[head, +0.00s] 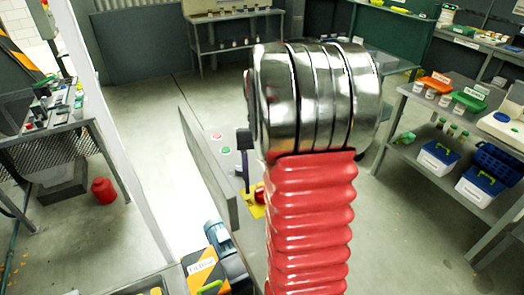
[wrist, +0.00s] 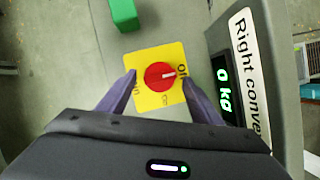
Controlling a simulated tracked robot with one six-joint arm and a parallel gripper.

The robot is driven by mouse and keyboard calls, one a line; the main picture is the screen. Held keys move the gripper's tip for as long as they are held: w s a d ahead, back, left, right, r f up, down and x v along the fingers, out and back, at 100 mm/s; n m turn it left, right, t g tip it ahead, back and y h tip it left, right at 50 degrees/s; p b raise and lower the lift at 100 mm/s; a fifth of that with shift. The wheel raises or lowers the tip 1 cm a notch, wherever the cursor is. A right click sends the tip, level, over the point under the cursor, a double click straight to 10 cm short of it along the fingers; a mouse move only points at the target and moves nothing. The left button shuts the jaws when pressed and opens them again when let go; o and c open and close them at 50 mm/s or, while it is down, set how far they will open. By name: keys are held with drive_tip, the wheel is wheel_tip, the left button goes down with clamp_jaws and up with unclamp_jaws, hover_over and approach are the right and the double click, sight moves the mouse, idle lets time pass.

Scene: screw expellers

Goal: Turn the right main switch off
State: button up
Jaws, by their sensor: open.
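The right main switch is a red round knob (wrist: 161,76) on a square yellow plate (wrist: 150,103) in the wrist view. A white mark on the knob points right, toward lettering at the plate's right edge that is partly covered and hard to read. My gripper (wrist: 160,82) is open, with one purple finger on each side of the knob; I cannot tell whether they touch it. In the head view, the knob (head: 260,194) and yellow plate (head: 256,211) show beside the red sleeve of my arm, and my gripper (head: 245,186) is just above them, partly hidden by the arm.
A display reading 0 kg (wrist: 223,88) with a "Right conve..." label (wrist: 247,65) stands close right of the switch. A green block (wrist: 124,14) is above it. In the head view, a panel with red and green buttons (head: 226,150) is behind; a shelf table (head: 420,103) stands right.

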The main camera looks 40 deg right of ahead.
drive_tip(key=v, duration=1.2)
drive_tip(key=shift+r, duration=0.1)
